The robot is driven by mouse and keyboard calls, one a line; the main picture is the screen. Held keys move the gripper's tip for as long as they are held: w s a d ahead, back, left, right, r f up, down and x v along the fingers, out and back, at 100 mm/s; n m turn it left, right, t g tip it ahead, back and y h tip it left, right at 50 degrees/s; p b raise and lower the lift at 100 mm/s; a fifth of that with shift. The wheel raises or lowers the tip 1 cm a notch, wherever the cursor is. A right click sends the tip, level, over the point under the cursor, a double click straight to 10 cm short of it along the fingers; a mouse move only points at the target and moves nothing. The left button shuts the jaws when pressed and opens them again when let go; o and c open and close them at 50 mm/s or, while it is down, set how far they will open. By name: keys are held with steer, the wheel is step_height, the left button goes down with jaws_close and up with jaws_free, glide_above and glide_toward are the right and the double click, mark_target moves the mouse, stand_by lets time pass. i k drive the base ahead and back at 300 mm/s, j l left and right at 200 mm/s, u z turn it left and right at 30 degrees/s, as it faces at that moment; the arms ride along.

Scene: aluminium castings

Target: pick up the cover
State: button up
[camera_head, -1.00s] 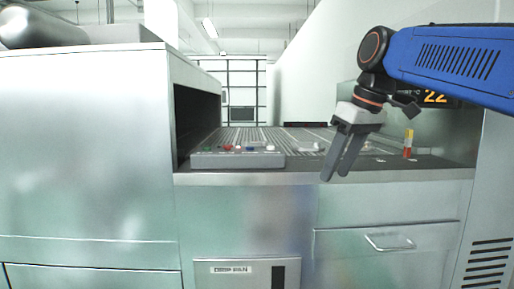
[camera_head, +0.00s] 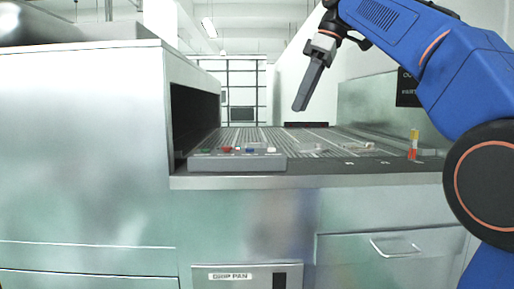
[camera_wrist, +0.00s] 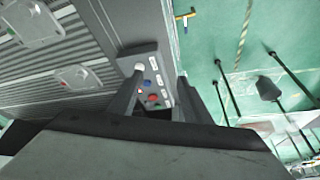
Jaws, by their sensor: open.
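Two flat grey metal castings lie on the ribbed conveyor. One casting (camera_head: 311,147) is near its middle and another (camera_head: 357,146) is farther right. In the wrist view, one casting (camera_wrist: 76,77) lies left of the jaws and another (camera_wrist: 36,22) is at the upper left corner. Either could be the cover; I cannot tell which. My gripper (camera_head: 300,108) is raised above the conveyor, apart from both castings. In the wrist view, my gripper (camera_wrist: 155,97) has its fingers spread, with nothing held between them.
A grey control box (camera_head: 237,163) with coloured buttons sits at the counter's front left; it shows between my fingers in the wrist view (camera_wrist: 147,62). A dark tunnel opening (camera_head: 195,120) is on the left. A small red and yellow post (camera_head: 413,145) stands on the right.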

mark_target(245, 145)
steer(key=i, duration=0.9)
